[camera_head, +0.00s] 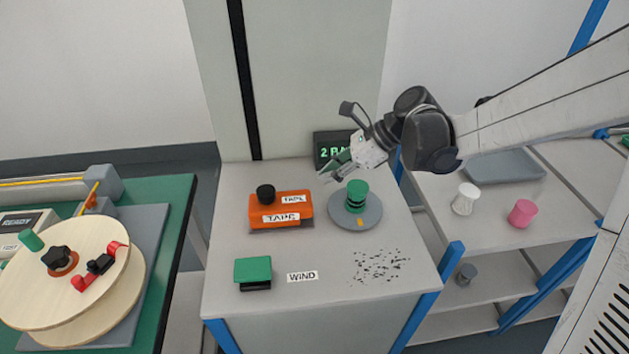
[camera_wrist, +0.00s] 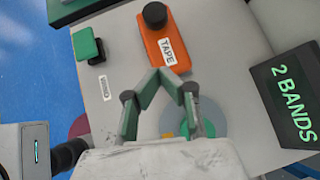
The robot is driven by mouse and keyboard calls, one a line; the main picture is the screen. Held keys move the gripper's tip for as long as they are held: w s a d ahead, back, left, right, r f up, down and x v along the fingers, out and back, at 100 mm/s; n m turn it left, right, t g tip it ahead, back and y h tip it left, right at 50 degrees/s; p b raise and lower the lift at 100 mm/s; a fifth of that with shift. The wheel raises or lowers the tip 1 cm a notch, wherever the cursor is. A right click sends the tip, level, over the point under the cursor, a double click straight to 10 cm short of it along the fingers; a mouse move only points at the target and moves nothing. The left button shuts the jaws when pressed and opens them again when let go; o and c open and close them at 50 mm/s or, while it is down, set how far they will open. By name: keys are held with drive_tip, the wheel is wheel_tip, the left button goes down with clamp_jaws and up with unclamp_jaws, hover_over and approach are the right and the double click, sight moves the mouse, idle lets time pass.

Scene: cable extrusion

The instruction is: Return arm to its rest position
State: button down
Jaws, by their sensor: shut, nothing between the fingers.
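My gripper (camera_head: 326,177) is above the back of the grey cabinet top, near the green knob (camera_head: 357,193) on its round grey disc (camera_head: 341,214). My arm reaches in from the right. In the wrist view my gripper (camera_wrist: 172,74) has its fingertips together with nothing between them. The orange tape unit (camera_wrist: 165,45) lies just beyond the fingertips there, and the grey disc (camera_wrist: 210,114) with the green knob is partly hidden behind the fingers.
A display (camera_head: 333,150) reading "2 BANDS" stands behind the disc. A green button (camera_head: 253,269) labelled WIND and black specks (camera_head: 380,266) are at the front. A shelf at right holds a white spool (camera_head: 465,198), pink cup (camera_head: 523,212) and tray (camera_head: 507,166). A wooden reel (camera_head: 35,280) is at left.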

drive_tip(key=shift+d+r, duration=0.3)
idle(0.4)
drive_tip(key=s+d+r+n+t+h, duration=0.3)
drive_tip(key=s+d+n+h, duration=0.1)
drive_tip(key=s+d+n, duration=0.5)
drive_tip(key=s+d+r+n+t+h, duration=0.3)
drive_tip(key=s+d+n+t+h, duration=0.1)
drive_tip(key=s+d+n, duration=0.5)
drive_tip(key=s+d+h, duration=0.1)
drive_tip(key=s+d, duration=0.1)
drive_tip(key=shift+d+r, duration=0.25)
drive_tip(key=shift+d, duration=0.15)
